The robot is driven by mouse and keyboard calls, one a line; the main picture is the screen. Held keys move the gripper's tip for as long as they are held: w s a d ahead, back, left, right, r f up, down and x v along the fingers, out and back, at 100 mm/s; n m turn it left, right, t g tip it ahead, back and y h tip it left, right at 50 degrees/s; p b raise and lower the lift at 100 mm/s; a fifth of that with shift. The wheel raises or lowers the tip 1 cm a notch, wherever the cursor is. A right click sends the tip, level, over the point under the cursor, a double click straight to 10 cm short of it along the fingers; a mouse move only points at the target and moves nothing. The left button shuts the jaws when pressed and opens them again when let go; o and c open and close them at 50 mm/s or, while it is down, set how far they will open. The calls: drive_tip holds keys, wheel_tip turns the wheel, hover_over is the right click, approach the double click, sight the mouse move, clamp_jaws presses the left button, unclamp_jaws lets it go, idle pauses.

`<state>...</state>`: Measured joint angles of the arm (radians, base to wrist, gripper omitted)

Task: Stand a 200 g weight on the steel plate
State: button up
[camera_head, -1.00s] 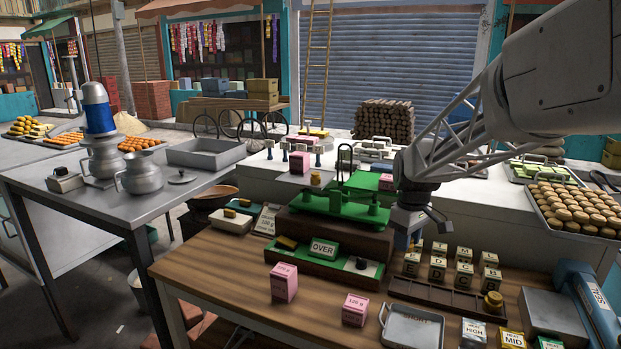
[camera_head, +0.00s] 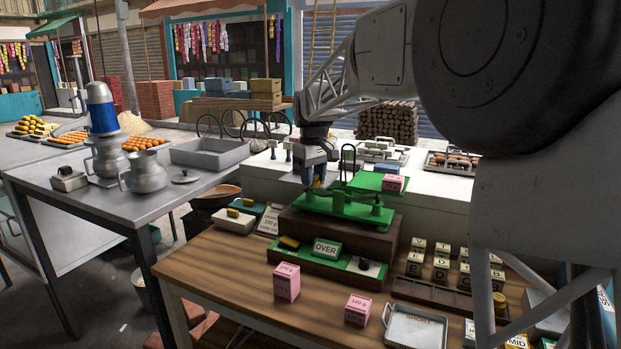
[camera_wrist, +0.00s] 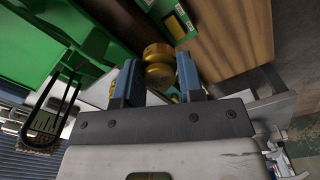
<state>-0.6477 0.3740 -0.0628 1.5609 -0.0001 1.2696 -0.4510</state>
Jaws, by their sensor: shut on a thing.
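My gripper (camera_head: 316,178) is at the left end of the green balance (camera_head: 345,205) in the head view. It is shut on a brass weight (camera_wrist: 159,76), which shows knob and body between the blue fingers in the wrist view. The weight's marking is not readable. The balance's right pan (camera_head: 373,182) is green and bears a small pink block (camera_head: 392,183). I cannot pick out the steel plate for certain. The left end of the balance is largely hidden by my gripper, and I cannot tell whether the weight touches anything below.
An OVER sign (camera_head: 326,248) stands on a green tray in front of the balance. Two pink boxes, one on the left (camera_head: 287,282) and one marked 120 g (camera_head: 358,310), and a grey tray (camera_head: 416,327) stand on the wooden table. My arm hides the right side.

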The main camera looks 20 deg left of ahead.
drive_tip(key=shift+s+a+r, duration=0.15)
drive_tip(key=shift+a+r, duration=0.15)
drive_tip(key=shift+a, duration=0.5)
drive_tip(key=shift+s+a+r, duration=0.1)
drive_tip(key=shift+a+r, duration=0.2)
drive_tip(key=shift+a, duration=0.5)
hover_over(292, 178)
drive_tip(key=shift+s+d+f, duration=0.25)
drive_tip(key=shift+s+f, duration=0.1)
drive_tip(key=shift+f, duration=0.35)
drive_tip(key=shift+w+a, duration=0.15)
drive_tip(key=shift+w+a+f, duration=0.1)
drive_tip(key=shift+f, duration=1.7)
drive_tip(key=shift+f, duration=0.1)
drive_tip(key=o, duration=1)
